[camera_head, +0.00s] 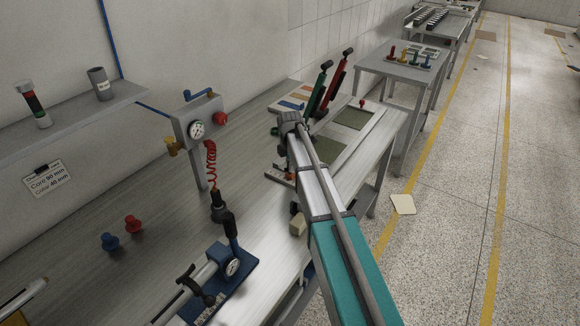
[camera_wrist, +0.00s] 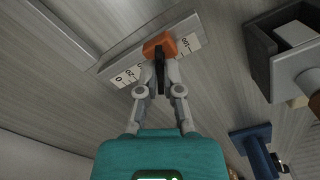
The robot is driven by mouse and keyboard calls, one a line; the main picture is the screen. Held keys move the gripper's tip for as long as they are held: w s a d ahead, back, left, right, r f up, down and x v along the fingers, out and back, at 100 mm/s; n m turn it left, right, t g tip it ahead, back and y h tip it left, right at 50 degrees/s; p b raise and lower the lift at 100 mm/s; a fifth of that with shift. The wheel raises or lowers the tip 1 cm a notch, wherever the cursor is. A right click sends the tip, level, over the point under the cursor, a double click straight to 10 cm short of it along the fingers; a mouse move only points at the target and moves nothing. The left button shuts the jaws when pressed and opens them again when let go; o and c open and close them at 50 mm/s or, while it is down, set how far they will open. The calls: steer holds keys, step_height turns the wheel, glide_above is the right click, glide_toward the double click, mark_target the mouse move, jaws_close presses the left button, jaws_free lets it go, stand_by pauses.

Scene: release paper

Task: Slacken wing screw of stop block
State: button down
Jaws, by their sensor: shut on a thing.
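The orange stop block (camera_wrist: 159,46) sits on a pale rail with a printed scale (camera_wrist: 127,77), in the upper middle of the wrist view. A black wing screw (camera_wrist: 160,76) stands out from the block toward me. My gripper (camera_wrist: 160,66) has its two grey fingers at either side of the screw, shut on it. The fingers cover parts of the scale's numbers. In the head view, one end of the rail (camera_head: 279,177) shows beside my arm, which hides my gripper and most of the block.
In the wrist view, a dark open box (camera_wrist: 262,62) and a blue fixture (camera_wrist: 252,143) lie to the right. In the head view, a blue gauge fixture (camera_head: 236,272) and a red coiled hose (camera_head: 211,165) stand on the bench, with bare bench (camera_head: 160,195) at left.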

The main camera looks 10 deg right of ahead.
steer(key=c, duration=0.8)
jaws_free()
steer(key=shift+m, duration=0.5)
